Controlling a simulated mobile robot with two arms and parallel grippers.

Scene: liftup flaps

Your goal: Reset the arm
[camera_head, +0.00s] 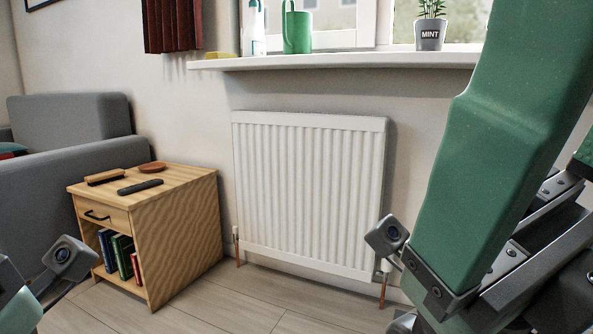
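My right arm (500,150) fills the right side of the head view. Its large green link runs from the top right down to a dark metal joint near the bottom edge. A small grey wrist camera (387,235) sits beside this arm, in front of the radiator's lower right corner. My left arm (14,305) shows only as a small green part in the bottom left corner, with its grey wrist camera (65,257) in front of the wooden cabinet. The fingers of both grippers are out of the picture.
A white radiator (308,190) hangs below a windowsill (340,61) with a green jug (297,32) and a mint pot (430,34). A grey sofa (60,180) stands left. Floor (240,305) between the arms is clear.

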